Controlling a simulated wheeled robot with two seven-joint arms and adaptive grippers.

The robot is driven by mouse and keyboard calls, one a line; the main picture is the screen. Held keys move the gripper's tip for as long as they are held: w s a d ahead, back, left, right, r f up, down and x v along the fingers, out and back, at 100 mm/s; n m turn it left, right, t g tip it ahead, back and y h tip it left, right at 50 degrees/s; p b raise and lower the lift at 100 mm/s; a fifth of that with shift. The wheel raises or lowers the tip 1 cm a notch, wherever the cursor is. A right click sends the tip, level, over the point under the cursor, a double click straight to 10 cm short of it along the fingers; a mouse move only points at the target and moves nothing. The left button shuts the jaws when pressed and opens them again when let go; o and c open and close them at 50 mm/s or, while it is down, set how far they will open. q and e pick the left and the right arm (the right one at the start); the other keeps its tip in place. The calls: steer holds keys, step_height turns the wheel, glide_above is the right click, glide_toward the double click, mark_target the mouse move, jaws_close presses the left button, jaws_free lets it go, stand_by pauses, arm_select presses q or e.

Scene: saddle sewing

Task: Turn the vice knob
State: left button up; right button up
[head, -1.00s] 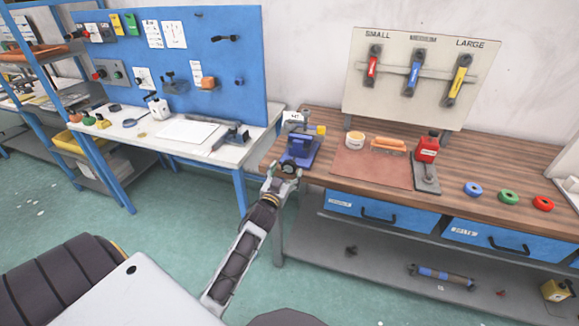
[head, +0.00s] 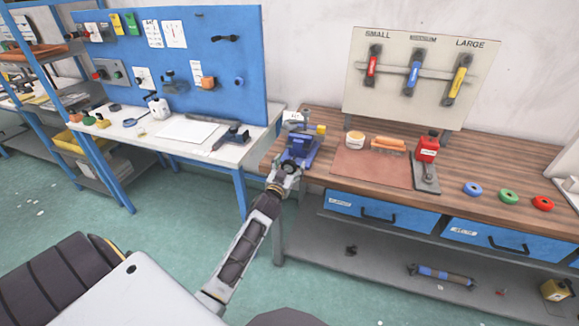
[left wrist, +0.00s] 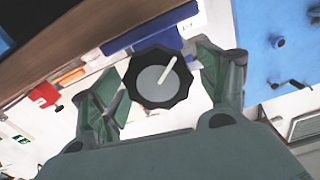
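The blue vice (head: 302,146) stands at the left front corner of the wooden workbench. Its dark, many-sided knob (left wrist: 158,78) faces the left wrist camera; its grey face bears a pale line slanting to the upper right. Blue vice parts (left wrist: 153,38) show behind the knob. My left gripper (head: 286,170) is at the front of the vice. In the left wrist view its fingers stand apart on either side of the knob, with a small gap at the right and the left finger very close to the rim. Contact there is unclear. My right gripper is not in view.
The workbench (head: 468,165) holds a brown mat (head: 372,168), a red-topped tool (head: 427,150) and coloured rings (head: 508,195). A white table (head: 190,150) with a blue pegboard (head: 225,55) stands at the left. Open floor lies between table and bench.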

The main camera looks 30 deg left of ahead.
arm_select(q)
steer(key=c, duration=0.9)
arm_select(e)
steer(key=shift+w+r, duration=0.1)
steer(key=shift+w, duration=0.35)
